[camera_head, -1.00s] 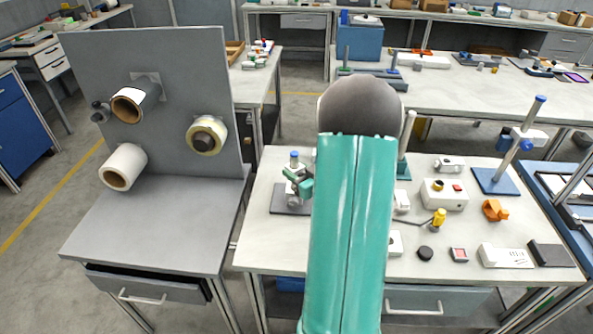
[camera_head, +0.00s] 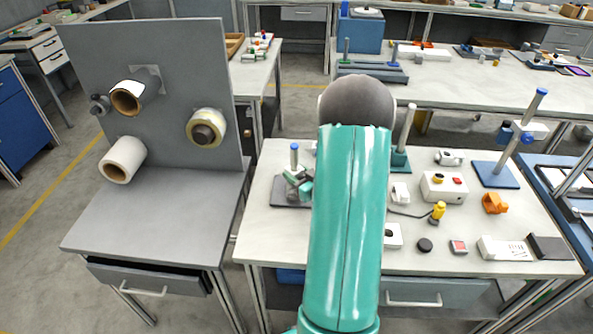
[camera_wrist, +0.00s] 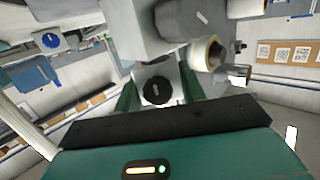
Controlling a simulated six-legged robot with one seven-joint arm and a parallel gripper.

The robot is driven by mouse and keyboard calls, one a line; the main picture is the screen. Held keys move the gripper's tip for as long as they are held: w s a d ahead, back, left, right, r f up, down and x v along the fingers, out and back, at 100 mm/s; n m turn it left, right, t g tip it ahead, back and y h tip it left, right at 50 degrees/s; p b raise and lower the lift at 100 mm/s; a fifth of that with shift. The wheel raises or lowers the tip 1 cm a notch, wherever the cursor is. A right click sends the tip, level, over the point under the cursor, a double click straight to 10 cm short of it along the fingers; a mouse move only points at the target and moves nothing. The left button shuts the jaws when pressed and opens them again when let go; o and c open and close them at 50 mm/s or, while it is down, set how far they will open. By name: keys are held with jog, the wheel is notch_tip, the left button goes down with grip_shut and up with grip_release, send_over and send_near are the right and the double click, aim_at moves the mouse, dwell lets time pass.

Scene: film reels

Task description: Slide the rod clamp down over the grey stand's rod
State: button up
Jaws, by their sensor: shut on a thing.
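The grey stand (camera_head: 280,197) stands at the left of the near table in the head view. Its upright rod (camera_head: 295,163) has a blue top and shows above my gripper. My gripper (camera_head: 300,187) is low beside the rod, close over the base, partly hidden by my teal arm. In the wrist view, the green fingers of my gripper (camera_wrist: 157,94) are shut on the rod clamp (camera_wrist: 155,70), a pale grey block with a black knob. The clamp is small and partly covered in the head view; whether the rod passes through its hole cannot be told.
To the right stand a green-based stand (camera_head: 400,158), a white box with buttons (camera_head: 443,188), an orange part (camera_head: 495,203) and a blue-based stand (camera_head: 495,174). A grey panel with film reels (camera_head: 122,160) rises at the left, across a narrow gap.

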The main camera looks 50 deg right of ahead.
jog(key=shift+f, duration=0.5)
jog(key=o, duration=1.2)
jog(key=shift+c, duration=0.2)
jog(key=shift+s, duration=0.1)
jog(key=s+a+r, duration=0.1)
jog(key=s+r, duration=0.1)
jog(key=s, duration=1.1)
jog(key=shift+s+a, duration=0.2)
jog(key=shift+a, duration=0.1)
